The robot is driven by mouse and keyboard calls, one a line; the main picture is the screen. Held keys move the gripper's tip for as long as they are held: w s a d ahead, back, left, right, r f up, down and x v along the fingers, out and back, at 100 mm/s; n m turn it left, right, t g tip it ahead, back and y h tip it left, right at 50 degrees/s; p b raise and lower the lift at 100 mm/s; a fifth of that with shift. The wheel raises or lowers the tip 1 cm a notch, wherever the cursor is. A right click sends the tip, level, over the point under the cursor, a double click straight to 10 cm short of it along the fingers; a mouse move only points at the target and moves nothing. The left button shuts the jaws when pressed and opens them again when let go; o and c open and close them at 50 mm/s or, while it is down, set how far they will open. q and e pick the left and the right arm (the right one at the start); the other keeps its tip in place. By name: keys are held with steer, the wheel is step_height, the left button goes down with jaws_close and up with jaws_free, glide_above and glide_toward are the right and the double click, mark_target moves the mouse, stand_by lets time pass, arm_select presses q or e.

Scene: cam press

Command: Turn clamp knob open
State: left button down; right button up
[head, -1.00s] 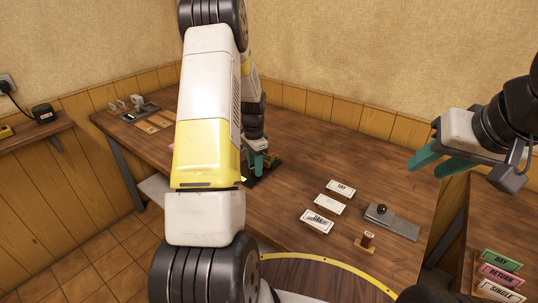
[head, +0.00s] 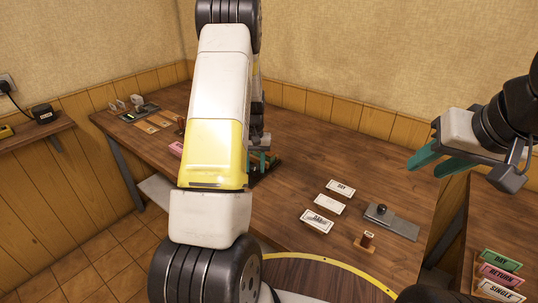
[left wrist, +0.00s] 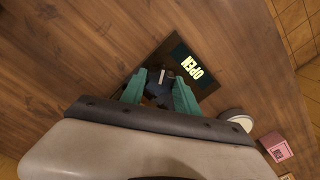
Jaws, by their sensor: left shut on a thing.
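The clamp knob (left wrist: 160,78) is a dark piece with a pale mark on top, seen between my left gripper's teal fingers in the left wrist view. My left gripper (left wrist: 158,92) is shut on it. A dark plate (left wrist: 205,83) reading "OPEN" lies beside it on the table. In the head view my left gripper (head: 261,160) points down at the dark press base, which my left arm largely hides. My right gripper (head: 436,163) is open and empty, in the air at the right.
Three white cards (head: 328,205) lie on the table, left of a grey plate with a black knob (head: 383,210) and a small stamp (head: 367,240). A pink block (head: 176,149) sits left of my arm. Bare wood (head: 335,155) lies behind the cards.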

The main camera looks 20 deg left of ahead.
mark_target(255, 167)
arm_select(q)
steer(key=n, duration=0.5)
steer(key=shift+n, duration=0.3)
steer(key=n, duration=0.5)
stand_by(0.4)
steer(key=c, duration=0.9)
jaws_free()
steer(key=shift+r, duration=0.1)
step_height(255, 167, up, 7)
steer(key=shift+r, duration=0.3)
